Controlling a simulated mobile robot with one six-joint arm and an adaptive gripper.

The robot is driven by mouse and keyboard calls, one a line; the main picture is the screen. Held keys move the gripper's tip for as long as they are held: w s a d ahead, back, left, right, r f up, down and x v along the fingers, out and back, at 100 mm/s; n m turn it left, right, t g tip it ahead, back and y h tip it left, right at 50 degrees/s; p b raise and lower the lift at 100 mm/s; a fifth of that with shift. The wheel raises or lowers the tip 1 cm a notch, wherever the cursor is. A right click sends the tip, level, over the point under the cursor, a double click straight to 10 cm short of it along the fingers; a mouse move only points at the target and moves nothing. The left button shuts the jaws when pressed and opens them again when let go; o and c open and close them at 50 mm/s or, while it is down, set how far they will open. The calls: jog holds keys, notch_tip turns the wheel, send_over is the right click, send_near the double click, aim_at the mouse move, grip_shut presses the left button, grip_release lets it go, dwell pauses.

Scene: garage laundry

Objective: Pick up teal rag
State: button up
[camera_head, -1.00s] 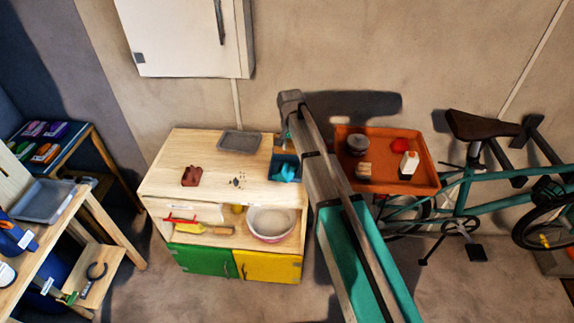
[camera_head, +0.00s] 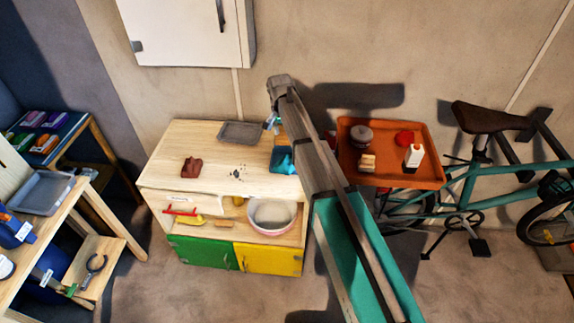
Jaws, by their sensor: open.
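The teal rag (camera_head: 284,159) lies crumpled in a small dark blue bin at the right end of the light wood cabinet top (camera_head: 215,180). My arm passes in front of the bin's right side and hides part of it. My gripper (camera_head: 272,123) is small in the picture, just behind and above the rag near the cabinet's back right corner. It is open, and nothing shows in it. Its height above the rag is hard to tell.
A grey tray (camera_head: 241,132), a rust-brown cloth (camera_head: 190,167) and dark crumbs (camera_head: 238,173) are on the cabinet top. An orange tray (camera_head: 430,165) with several items is right of my arm, near a teal bicycle (camera_head: 480,170). The cabinet top's front is mostly clear.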

jog(key=b, duration=0.7)
send_over(285, 158)
jog(key=shift+w+a+f, duration=0.1)
jog(key=shift+w+f, duration=0.05)
jog(key=shift+f, duration=1.75)
jog(key=shift+w+f, duration=0.15)
jog(key=shift+f, duration=1.7)
jog(key=shift+f, duration=0.1)
jog(key=shift+s+f+b, duration=0.15)
jog(key=shift+f+b, duration=1.1)
jog(key=shift+b, duration=0.05)
jog(key=shift+s+f+b, duration=0.1)
jog(key=shift+f+b, duration=1.15)
grip_shut()
